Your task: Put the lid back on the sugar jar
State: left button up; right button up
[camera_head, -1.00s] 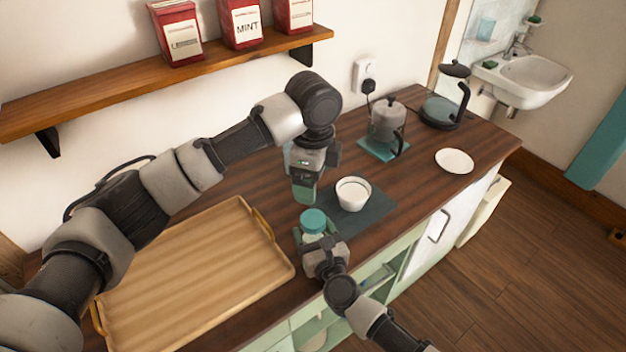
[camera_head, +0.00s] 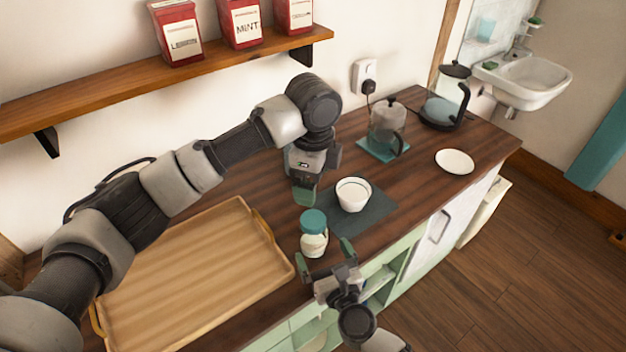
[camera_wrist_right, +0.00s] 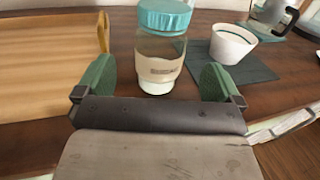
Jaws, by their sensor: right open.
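The sugar jar (camera_head: 314,243) is a clear jar with pale contents and a light label, upright on the wooden counter. Its teal lid (camera_head: 313,221) sits on top and looks level. In the right wrist view the jar (camera_wrist_right: 160,65) and lid (camera_wrist_right: 165,15) stand just beyond my fingers. My right gripper (camera_head: 325,257) is open and empty, on the front side of the jar and apart from it. My left gripper (camera_head: 305,193) is behind the jar, beside the white bowl; its finger gap is hidden.
A white bowl (camera_head: 352,194) stands on a dark mat (camera_head: 376,212) right of the jar. A wooden tray (camera_head: 190,275) lies to the left. A glass pot (camera_head: 387,128), a kettle (camera_head: 445,108) and a white plate (camera_head: 454,161) are farther right. Counter between mat and plate is clear.

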jog(key=shift+b+v, duration=0.3)
jog(key=shift+v, duration=1.95)
